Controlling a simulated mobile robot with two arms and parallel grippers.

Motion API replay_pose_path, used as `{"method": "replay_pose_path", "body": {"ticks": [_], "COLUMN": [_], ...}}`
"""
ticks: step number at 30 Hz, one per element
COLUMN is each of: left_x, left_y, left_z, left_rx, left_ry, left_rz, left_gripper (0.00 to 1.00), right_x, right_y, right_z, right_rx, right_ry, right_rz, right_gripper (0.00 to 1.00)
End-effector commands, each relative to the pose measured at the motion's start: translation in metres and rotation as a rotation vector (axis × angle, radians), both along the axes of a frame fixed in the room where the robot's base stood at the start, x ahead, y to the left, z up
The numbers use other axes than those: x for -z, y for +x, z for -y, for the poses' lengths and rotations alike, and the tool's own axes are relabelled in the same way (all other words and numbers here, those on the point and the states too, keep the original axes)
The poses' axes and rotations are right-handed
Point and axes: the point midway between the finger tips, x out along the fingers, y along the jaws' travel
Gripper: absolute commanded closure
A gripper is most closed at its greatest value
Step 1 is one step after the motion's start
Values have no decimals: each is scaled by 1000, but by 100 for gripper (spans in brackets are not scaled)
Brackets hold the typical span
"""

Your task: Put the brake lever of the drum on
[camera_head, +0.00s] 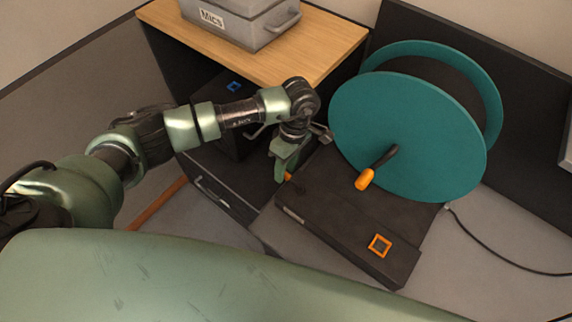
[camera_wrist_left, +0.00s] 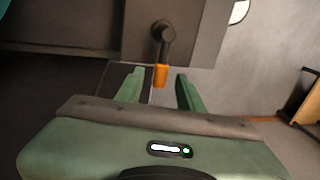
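The teal drum (camera_head: 405,130) stands on a dark base (camera_head: 335,220), with an orange-handled crank (camera_head: 365,179) on its face. The brake lever (camera_wrist_left: 164,35) is a short black arm with an orange grip (camera_wrist_left: 160,75), on the dark base in the left wrist view. The lever hangs down in that picture. In the head view only a little orange of its grip (camera_head: 289,177) shows beside my left gripper (camera_head: 283,172). In the wrist view my left gripper (camera_wrist_left: 160,80) is open. The orange grip shows between its fingertips, with gaps on both sides. My right gripper is out of view.
A wooden-topped cabinet (camera_head: 190,40) carries a grey case (camera_head: 240,20) labelled MICS. A dark drawer unit (camera_head: 222,195) stands close under my left arm. An orange square outline (camera_head: 380,245) marks the base. A black cable (camera_head: 500,250) runs right across the floor.

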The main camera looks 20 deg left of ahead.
Motion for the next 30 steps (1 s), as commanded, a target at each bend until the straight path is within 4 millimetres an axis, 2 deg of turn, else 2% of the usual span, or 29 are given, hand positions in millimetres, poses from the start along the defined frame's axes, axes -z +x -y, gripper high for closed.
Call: {"method": "replay_pose_path", "body": {"ticks": [8,11,12,13,23,30], "left_x": [3,3,2,2,3,4], "left_y": [0,0,0,0,-1,-7], "left_z": [0,0,0,0,0,-3], "left_rx": [1,1,0,0,-24,-140], "left_ry": [-1,-1,-1,-1,-2,-2], "left_rz": [1,1,1,1,1,3], "left_gripper": [62,87,98,100,100,100], "right_x": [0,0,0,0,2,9], "right_y": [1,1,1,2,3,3], "right_z": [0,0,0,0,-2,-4], "right_rx": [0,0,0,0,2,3], "right_ry": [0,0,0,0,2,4], "right_rz": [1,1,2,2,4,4], "right_gripper": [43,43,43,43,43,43]}}
